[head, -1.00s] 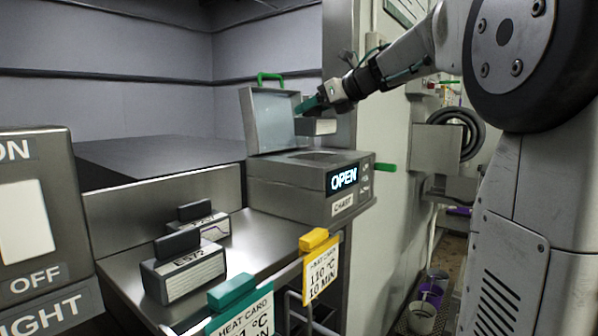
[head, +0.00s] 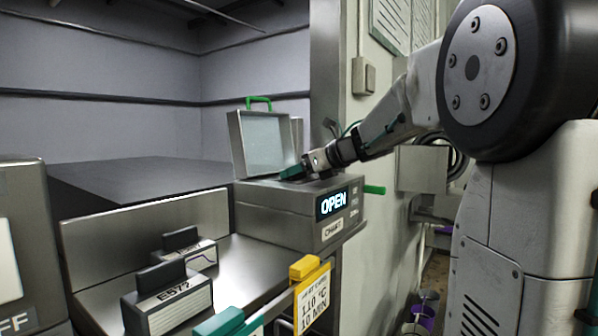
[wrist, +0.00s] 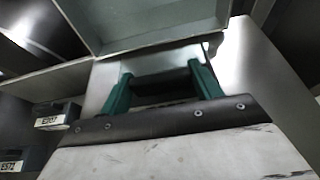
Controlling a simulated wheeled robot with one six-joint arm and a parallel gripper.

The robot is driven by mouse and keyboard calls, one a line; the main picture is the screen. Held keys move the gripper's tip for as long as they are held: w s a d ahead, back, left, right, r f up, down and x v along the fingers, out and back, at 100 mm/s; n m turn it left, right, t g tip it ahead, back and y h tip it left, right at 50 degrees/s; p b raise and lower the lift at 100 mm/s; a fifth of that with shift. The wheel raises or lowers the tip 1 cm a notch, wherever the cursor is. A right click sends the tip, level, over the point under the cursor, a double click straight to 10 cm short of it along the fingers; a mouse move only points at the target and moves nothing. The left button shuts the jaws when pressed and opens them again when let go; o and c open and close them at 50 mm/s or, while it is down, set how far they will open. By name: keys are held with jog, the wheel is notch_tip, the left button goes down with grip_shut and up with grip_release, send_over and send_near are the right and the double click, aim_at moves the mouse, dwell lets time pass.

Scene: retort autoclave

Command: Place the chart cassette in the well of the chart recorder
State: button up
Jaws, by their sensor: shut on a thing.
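The chart recorder (head: 275,198) is a grey box with its lid (head: 263,145) raised, a lit OPEN display and a CHART label. My gripper (head: 293,173) is down at the recorder's top, just in front of the lid. In the wrist view its green fingers (wrist: 162,84) are shut on the dark grip of the chart cassette (wrist: 160,83). Most of the cassette is hidden, and so is the well under the gripper. I cannot tell whether the cassette is fully seated. The raised lid (wrist: 160,25) also shows in the wrist view.
Two other cassettes with dark grips, a front one (head: 165,299) and a rear one (head: 186,250), stand on the steel bench left of the recorder. A yellow-clipped card (head: 313,298) hangs at the bench's front edge. A green handle (head: 374,190) sticks out right of the recorder.

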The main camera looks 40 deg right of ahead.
jog(key=o, duration=1.1)
jog(key=shift+f, duration=0.15)
jog(key=shift+c, duration=0.2)
jog(key=shift+r, duration=0.2)
jog(key=v, duration=1.2)
